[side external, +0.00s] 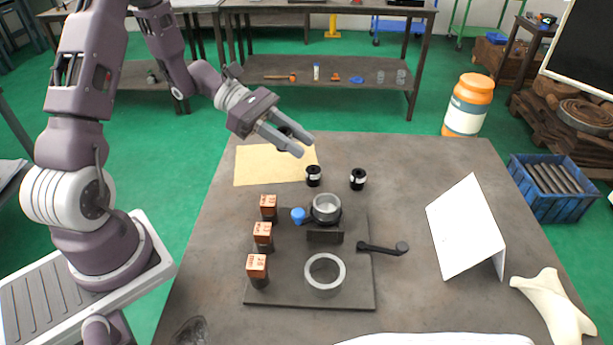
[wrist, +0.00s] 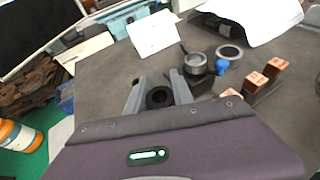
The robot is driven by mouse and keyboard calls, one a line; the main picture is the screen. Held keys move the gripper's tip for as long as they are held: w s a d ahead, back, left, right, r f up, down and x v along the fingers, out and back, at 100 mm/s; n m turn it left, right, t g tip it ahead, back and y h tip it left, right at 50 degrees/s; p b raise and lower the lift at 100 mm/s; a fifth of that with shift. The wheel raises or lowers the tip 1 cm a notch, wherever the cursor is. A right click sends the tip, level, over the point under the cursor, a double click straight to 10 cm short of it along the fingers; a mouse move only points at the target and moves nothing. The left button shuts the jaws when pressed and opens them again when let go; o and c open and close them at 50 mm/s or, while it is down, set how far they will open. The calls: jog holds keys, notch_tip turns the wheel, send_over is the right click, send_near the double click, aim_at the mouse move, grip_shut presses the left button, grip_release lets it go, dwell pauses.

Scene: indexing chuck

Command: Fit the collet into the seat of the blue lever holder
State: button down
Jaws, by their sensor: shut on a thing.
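My gripper (side external: 304,145) is above the far part of the table, over the tan sheet's right edge. Its fingers are closed around a dark round piece, the collet (side external: 285,130), mostly hidden by the fingers in the side view. In the wrist view the collet (wrist: 158,97) shows as a black ring between the fingertips. The blue lever holder (side external: 326,207) is a raised metal cup with a blue knob (side external: 298,214) at its left; it also shows in the wrist view (wrist: 196,62). My gripper is behind and above it, well apart. The seat's inside is partly shadowed.
Two black labelled cylinders (side external: 313,175) (side external: 357,179) stand behind the dark plate (side external: 350,296). Several copper-topped blocks (side external: 263,232) line its left side. A metal ring (side external: 324,272) and black lever (side external: 383,248) are nearer. A white folded card (side external: 465,228) stands right.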

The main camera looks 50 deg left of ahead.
aim_at(336, 208)
jog(key=s+d+r+m+g, duration=0.2)
jog(key=d+m+g, duration=0.1)
jog(key=d, duration=0.4)
jog(key=s+d+r+m+g, duration=0.1)
jog(key=d+m+g, duration=0.1)
jog(key=d, duration=0.6)
jog(key=shift+s+r+m+g+h, duration=0.3)
jog(key=shift+s+r+m+g, duration=0.1)
jog(key=shift+g, duration=0.4)
jog(key=shift+f, duration=0.2)
jog(key=shift+f, duration=2.6)
jog(key=shift+f, duration=1.15)
jog(key=c, duration=1)
grip_release()
jog(key=v, duration=0.7)
